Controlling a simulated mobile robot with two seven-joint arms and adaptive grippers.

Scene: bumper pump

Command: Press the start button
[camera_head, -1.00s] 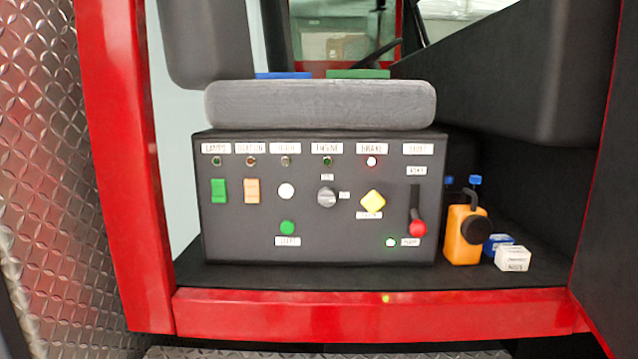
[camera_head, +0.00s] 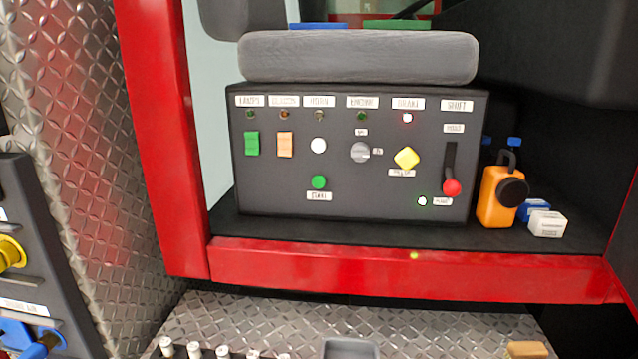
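The start button (camera_head: 319,182) is a round green button with a white label under it, low on the left half of the dark control panel (camera_head: 290,195). Above it are a white round button (camera_head: 318,145) and a grey engine knob (camera_head: 360,152). A green switch (camera_head: 252,143), an orange switch (camera_head: 285,144), a yellow diamond knob (camera_head: 406,158) and a lever with a red ball (camera_head: 451,187) are on the same panel. Neither of my grippers shows in the view, and nothing covers the start button.
A grey cushion (camera_head: 358,57) lies above the panel. An orange container (camera_head: 497,195) and a white box (camera_head: 547,224) stand to its right. A red sill (camera_head: 400,272) runs in front, with a diamond-plate step (camera_head: 230,306) below. A dark panel (camera_head: 35,230) with a yellow knob is at left.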

